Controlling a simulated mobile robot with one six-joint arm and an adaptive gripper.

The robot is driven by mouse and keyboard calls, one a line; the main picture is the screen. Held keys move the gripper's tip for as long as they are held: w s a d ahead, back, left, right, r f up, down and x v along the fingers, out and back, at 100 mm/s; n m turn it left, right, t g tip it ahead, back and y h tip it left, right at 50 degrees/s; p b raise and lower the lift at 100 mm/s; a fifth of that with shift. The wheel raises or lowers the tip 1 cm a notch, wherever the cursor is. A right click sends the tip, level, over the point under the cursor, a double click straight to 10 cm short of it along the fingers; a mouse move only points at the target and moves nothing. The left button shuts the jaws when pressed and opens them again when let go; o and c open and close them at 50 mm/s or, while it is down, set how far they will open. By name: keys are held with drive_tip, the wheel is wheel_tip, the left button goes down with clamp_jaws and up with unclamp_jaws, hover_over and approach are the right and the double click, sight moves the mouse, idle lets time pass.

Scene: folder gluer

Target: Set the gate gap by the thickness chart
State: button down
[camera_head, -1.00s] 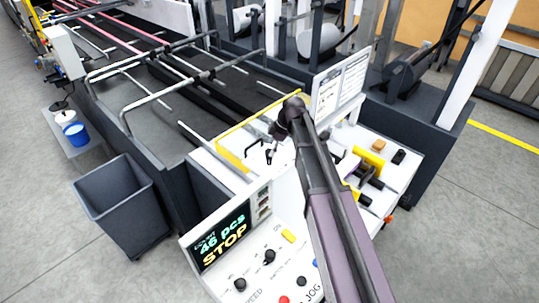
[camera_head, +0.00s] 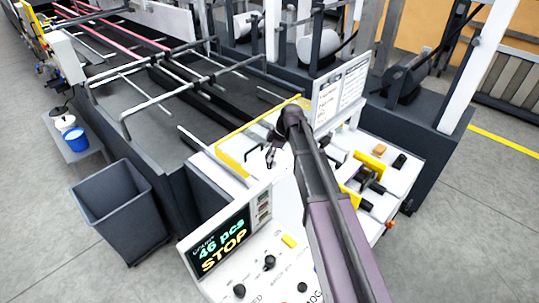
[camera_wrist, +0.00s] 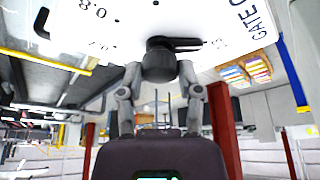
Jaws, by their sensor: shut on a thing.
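The gate gap knob (camera_wrist: 160,63) is dark and round, with a flat pointer on the white panel (camera_wrist: 130,22) in the wrist view. The pointer reaches to the right, towards a partly hidden number. A 0.8 mark and dots show on the panel's left, and the word GATE at upper right. My gripper (camera_wrist: 159,82) is shut on the knob, one finger on each side. In the head view my gripper (camera_head: 271,152) is at the panel behind the screen; the knob is hard to make out there. The white chart (camera_head: 338,100) stands upright to its right, its print too small to read.
The console screen (camera_head: 221,240) reads 46 pcs and STOP, with knobs and buttons beside it. A yellow bar (camera_head: 232,160) and metal rails lie left of my gripper. Yellow-and-black clamps (camera_head: 360,178) are right of my arm. A grey bin (camera_head: 122,205) stands on the floor.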

drive_tip(key=shift+s+m, duration=0.1)
drive_tip(key=shift+m, duration=0.2)
drive_tip(key=m+t, duration=0.1)
drive_tip(key=m, duration=0.2)
drive_tip(key=m+t, duration=0.1)
drive_tip(key=m, duration=0.1)
drive_tip(key=shift+s+m+h, duration=0.15)
drive_tip(key=shift+m+h, duration=0.15)
drive_tip(key=shift+m, duration=0.1)
drive_tip(key=m+t+h, duration=0.1)
drive_tip(key=m, duration=0.2)
drive_tip(key=m+t+h, duration=0.1)
drive_tip(key=m, duration=0.3)
drive_tip(key=shift+a, duration=0.15)
drive_tip(key=m+h, duration=0.1)
drive_tip(key=m, duration=0.2)
drive_tip(key=m+h, duration=0.1)
drive_tip(key=m, duration=0.3)
drive_tip(key=shift+a+h, duration=0.15)
drive_tip(key=shift+h, duration=0.25)
drive_tip(key=m+h, duration=0.1)
drive_tip(key=m, duration=0.2)
drive_tip(key=m+h, duration=0.1)
drive_tip(key=m, duration=0.2)
drive_tip(key=shift+g, duration=0.4)
drive_tip(key=shift+m, duration=0.3)
drive_tip(key=shift+c, duration=1.3)
unclamp_jaws()
